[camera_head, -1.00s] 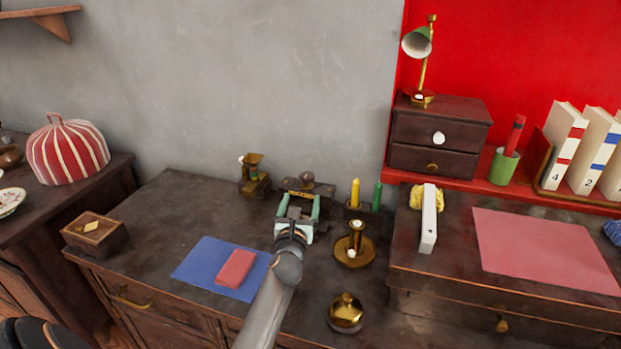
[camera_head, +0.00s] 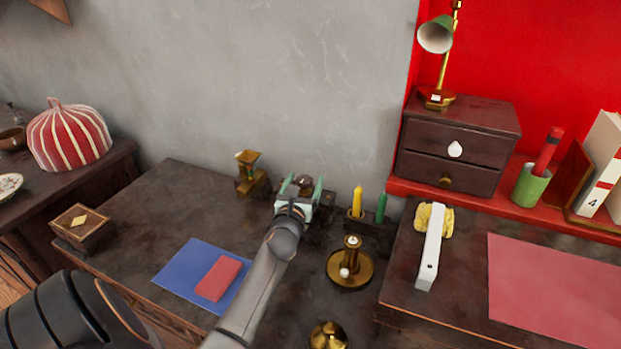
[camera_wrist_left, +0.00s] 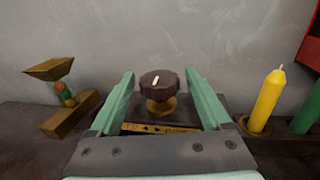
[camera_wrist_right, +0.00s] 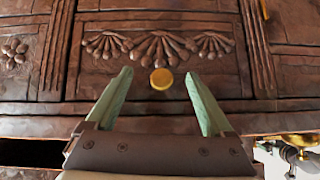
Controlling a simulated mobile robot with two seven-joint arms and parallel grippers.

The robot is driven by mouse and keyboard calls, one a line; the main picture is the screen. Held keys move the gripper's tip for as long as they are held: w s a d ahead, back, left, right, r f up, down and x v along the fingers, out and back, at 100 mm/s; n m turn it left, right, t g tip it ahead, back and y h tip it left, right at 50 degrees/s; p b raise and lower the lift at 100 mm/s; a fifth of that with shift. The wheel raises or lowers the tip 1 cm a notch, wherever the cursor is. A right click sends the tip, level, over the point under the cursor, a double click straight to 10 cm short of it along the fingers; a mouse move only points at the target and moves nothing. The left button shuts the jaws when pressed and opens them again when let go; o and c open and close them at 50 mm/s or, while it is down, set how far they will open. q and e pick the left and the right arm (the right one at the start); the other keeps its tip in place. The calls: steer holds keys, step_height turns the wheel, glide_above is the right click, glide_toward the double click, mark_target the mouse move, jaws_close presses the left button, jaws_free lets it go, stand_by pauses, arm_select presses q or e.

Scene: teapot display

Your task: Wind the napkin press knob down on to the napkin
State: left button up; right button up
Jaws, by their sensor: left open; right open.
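The napkin press knob (camera_wrist_left: 157,86) is dark with a pale mark on top and a brass collar (camera_wrist_left: 162,106) below it. In the left wrist view it stands between the two green fingers of my open left gripper (camera_wrist_left: 163,82), apart from both. In the head view the knob (camera_head: 305,180) shows small between the fingertips of my left gripper (camera_head: 303,187). The press body (camera_wrist_left: 214,105) is dark, with a patterned yellow strip in front. The napkin cannot be made out. My right gripper (camera_wrist_right: 157,90) is open and empty, facing carved drawer fronts with a yellow knob (camera_wrist_right: 161,79).
A blue mat (camera_head: 180,270) bears a red block (camera_head: 218,278). The left desktop is mostly clear.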

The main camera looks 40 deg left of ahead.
arm_select(q)
steer(key=shift+s, duration=0.1)
steer(key=shift+r, duration=0.1)
jaws_close()
stand_by(0.6)
